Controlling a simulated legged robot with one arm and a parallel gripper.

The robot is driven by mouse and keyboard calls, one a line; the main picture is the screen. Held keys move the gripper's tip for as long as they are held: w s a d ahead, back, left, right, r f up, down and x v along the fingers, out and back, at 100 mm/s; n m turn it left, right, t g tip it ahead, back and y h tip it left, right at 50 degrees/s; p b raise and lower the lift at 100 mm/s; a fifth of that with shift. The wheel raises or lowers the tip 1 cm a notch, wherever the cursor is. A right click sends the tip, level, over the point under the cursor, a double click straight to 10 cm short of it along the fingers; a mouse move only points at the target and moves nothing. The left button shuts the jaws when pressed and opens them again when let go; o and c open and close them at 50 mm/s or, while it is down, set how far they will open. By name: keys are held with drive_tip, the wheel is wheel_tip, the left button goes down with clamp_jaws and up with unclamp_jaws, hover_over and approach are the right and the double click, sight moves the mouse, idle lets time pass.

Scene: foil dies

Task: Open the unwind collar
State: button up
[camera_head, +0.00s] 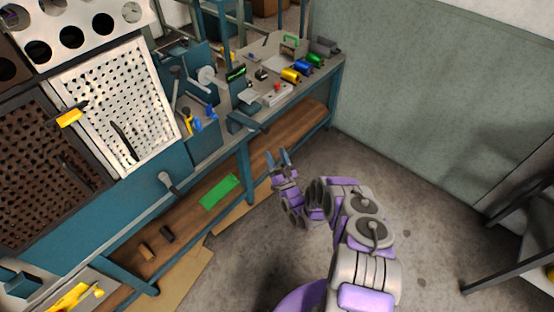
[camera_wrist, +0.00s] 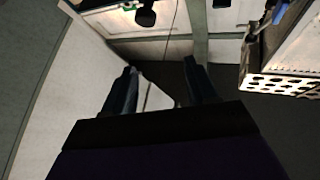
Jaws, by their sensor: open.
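My gripper (camera_head: 277,158) is open and empty in front of the workbench, above the lower wooden shelf. In the wrist view its two dark fingers (camera_wrist: 160,78) stand apart with nothing between them. A teal machine (camera_head: 200,90) stands on the bench, up and to the left of my gripper. It carries a pale round disc (camera_head: 206,75) on its side. I cannot tell for certain which part is the unwind collar, or whether it is open. My gripper is apart from the machine and touches nothing visible.
Yellow (camera_head: 290,75), blue (camera_head: 303,67) and green (camera_head: 315,60) rolls lie toward the bench's far end. A perforated white panel (camera_head: 115,103) stands at left. A grey-handled part (camera_head: 168,182) juts from the bench front. A dark-framed table (camera_head: 510,245) stands at right. Floor between is clear.

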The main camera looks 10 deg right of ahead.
drive_tip(key=shift+s+f, duration=0.1)
drive_tip(key=shift+s, duration=0.25)
drive_tip(key=shift+c, duration=0.5)
